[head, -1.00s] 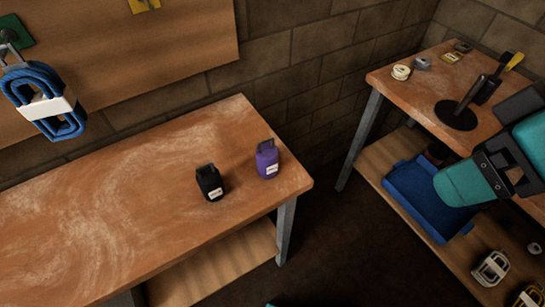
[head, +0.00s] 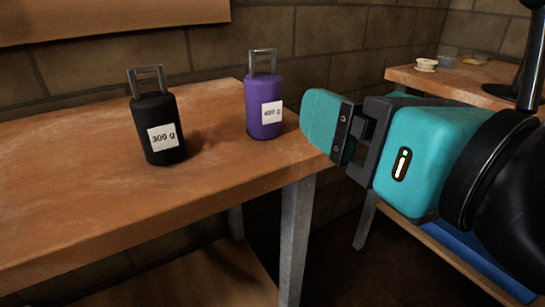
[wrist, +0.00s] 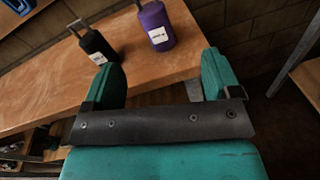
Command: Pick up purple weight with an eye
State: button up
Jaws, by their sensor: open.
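The purple weight (head: 264,108) stands upright near the right end of the wooden table, with a grey metal eye on top and a white label on its side. It also shows in the wrist view (wrist: 155,25), ahead of the jaws, its eye cut off by the top edge. My gripper (wrist: 160,78) is open and empty, its two teal fingers spread apart. In the head view my gripper (head: 328,125) is just right of the purple weight, closer to the camera, not touching it.
A black weight (head: 157,130) labelled 300 g stands left of the purple one, with a gap between them. The wooden table (head: 70,190) is clear at its front and left. A second table (head: 440,85) with small items stands behind my arm at the right.

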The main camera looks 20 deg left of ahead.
jog(key=n, duration=0.2)
jog(key=y+p, duration=0.1)
jog(key=p, duration=1.1)
send_near(263, 76)
jog(key=w+a, duration=0.1)
jog(key=w+a+r, duration=0.1)
jog(key=shift+w+a, duration=0.25)
jog(key=shift+a, duration=0.15)
jog(key=shift+w+a+f+p, duration=0.15)
jog(key=shift+w+a+p, duration=0.15)
jog(key=shift+w+a, duration=0.15)
jog(key=p+x, duration=0.3)
jog(key=x, duration=0.1)
jog(key=shift+w+p, duration=0.15)
jog(key=shift+p, duration=0.15)
jog(key=shift+w+a+f, duration=0.15)
jog(key=shift+w+a, duration=0.15)
jog(key=shift+a, duration=0.05)
grip_shut()
